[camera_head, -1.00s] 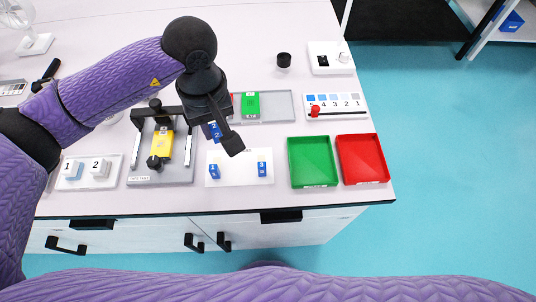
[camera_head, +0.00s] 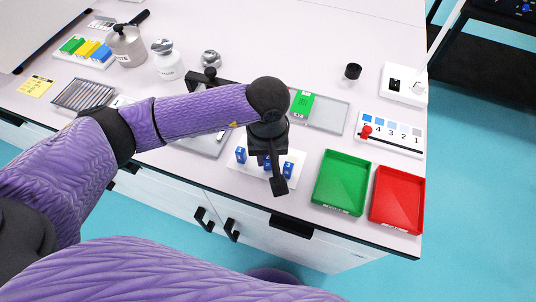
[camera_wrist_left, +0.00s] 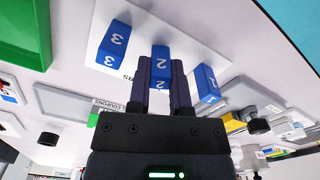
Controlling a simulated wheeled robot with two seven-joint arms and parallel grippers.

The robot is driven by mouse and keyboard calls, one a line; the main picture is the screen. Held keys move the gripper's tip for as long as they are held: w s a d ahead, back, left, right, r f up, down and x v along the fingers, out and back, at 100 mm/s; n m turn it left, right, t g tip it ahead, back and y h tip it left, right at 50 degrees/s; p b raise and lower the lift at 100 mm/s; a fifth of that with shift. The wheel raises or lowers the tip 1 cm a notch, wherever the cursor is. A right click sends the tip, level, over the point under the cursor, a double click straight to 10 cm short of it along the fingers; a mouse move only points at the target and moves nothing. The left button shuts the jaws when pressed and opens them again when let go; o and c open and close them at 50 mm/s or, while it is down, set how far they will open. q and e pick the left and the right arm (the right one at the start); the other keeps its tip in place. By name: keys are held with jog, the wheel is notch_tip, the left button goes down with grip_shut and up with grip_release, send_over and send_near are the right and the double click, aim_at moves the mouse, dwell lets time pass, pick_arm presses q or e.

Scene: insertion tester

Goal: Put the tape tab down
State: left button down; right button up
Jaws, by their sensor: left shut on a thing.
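My left gripper (camera_head: 267,160) reaches down over a white card (camera_head: 298,158) on the table. In the left wrist view its two fingers are shut on the blue tape tab marked 2 (camera_wrist_left: 160,58). That tab also shows beside the gripper in the head view (camera_head: 267,163). Blue tab 1 (camera_head: 240,155) and blue tab 3 (camera_head: 288,170) stand on the card, one on each side of tab 2. I cannot tell whether tab 2 touches the card. My right gripper is not in view.
A green tray (camera_head: 340,182) and a red tray (camera_head: 398,200) lie right of the card. Behind are a grey tray (camera_head: 330,114) with a green block (camera_head: 302,103) and a numbered strip (camera_head: 390,131). The table's front edge is close.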

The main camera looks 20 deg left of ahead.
pick_arm(q)
jog(key=shift+f, duration=0.15)
jog(key=c, duration=0.9)
grip_release()
jog(key=shift+o, duration=0.4)
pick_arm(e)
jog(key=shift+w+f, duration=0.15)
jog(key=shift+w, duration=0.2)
pick_arm(q)
jog(key=shift+r, duration=0.3)
notch_tip(320, 180, up, 12)
jog(key=p, duration=0.3)
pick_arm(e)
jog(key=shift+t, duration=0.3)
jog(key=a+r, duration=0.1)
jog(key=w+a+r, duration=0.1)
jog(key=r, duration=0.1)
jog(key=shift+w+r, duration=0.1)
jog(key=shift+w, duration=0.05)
pick_arm(q)
jog(key=shift+f, duration=0.15)
